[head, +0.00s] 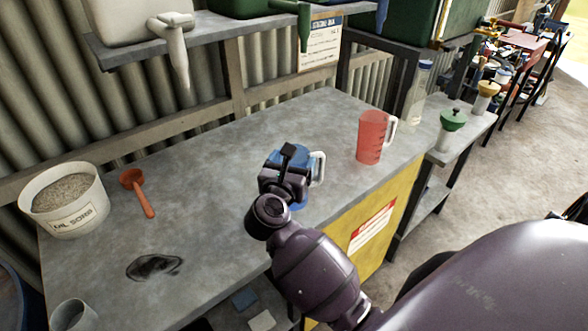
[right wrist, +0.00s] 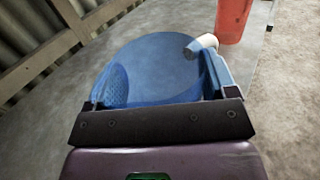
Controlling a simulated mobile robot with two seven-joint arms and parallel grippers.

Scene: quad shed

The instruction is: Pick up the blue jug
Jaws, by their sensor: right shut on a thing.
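The blue jug (head: 300,156) stands on the grey workbench (head: 215,180), with its white handle pointing right. My right gripper (head: 283,170) reaches over it from the front and hides much of its body. In the right wrist view the jug (right wrist: 160,60) fills the space between the two fingers of my right gripper (right wrist: 160,98), which is shut on it. Whether the jug's base touches the bench is hidden. My left gripper is in neither view.
A red jug (head: 371,138) stands to the right on the bench. An orange scoop (head: 137,190) and a white tub of oil sorb (head: 66,203) are at the left. A dark stain (head: 154,267) marks the front. A shelf with spouted containers (head: 176,50) overhangs the back.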

